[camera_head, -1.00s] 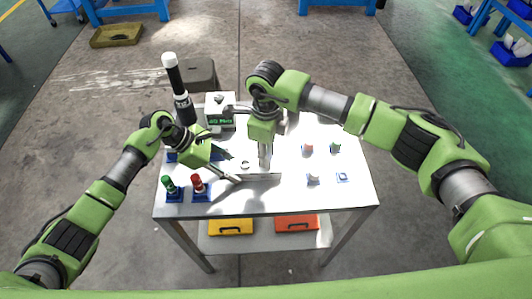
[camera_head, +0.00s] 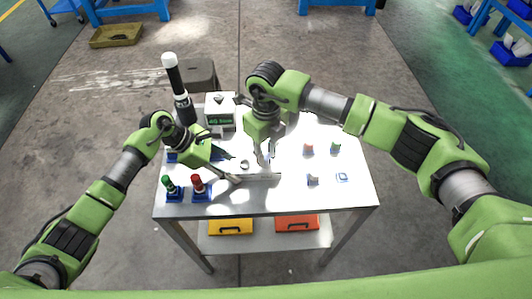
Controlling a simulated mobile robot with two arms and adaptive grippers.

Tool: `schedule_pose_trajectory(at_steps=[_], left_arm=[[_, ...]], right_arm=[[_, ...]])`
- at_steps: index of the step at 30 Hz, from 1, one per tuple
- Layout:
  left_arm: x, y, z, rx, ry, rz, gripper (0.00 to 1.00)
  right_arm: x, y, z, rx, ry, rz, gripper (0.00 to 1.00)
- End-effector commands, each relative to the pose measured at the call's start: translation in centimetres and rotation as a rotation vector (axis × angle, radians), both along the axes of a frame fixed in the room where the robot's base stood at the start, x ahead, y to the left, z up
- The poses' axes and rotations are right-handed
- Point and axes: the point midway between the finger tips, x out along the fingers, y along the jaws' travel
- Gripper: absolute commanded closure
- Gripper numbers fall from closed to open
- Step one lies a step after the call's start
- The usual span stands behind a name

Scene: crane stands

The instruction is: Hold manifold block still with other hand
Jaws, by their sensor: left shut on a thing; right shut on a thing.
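The manifold block (camera_head: 262,177), a pale, low metal bar, lies near the front middle of the table. My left gripper (camera_head: 234,177) is shut on its left end. My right gripper (camera_head: 265,160) points down over the block from above and is shut on a small part. That part is mostly hidden by the fingers, and I cannot tell whether it touches the block.
A green-topped part (camera_head: 167,183) and a red-topped part (camera_head: 197,184) stand in blue holders at front left. Small fittings (camera_head: 308,149) stand at right. A white box with a green display (camera_head: 220,112) and a black-and-white signal post (camera_head: 177,85) stand behind.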

Motion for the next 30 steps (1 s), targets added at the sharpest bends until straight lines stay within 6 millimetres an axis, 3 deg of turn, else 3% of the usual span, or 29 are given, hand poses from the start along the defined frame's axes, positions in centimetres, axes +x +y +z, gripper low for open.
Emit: schedule_pose_trajectory(at_steps=[6,16,25,26,27,30], left_arm=[[0.04,0.01,0.04,0.000,-0.001,0.001,0.91],[0.04,0.01,0.04,0.000,-0.001,0.001,0.91],[0.04,0.02,0.04,0.000,-0.001,0.001,0.91],[0.04,0.02,0.04,0.000,-0.001,0.001,0.91],[0.04,0.02,0.04,0.000,-0.001,0.001,0.91],[0.04,0.02,0.04,0.000,-0.001,0.001,0.91]], right_arm=[[-0.01,0.01,0.01,0.000,0.000,-0.036,1.00],[0.00,-0.02,0.00,0.000,0.000,-0.410,1.00],[0.03,-0.03,0.01,-0.001,-0.001,-0.449,1.00],[0.03,-0.03,0.01,-0.001,-0.001,-0.448,0.71],[0.03,-0.03,0.00,-0.001,-0.001,-0.448,0.60],[0.03,-0.03,0.00,0.000,0.000,-0.447,0.59]])
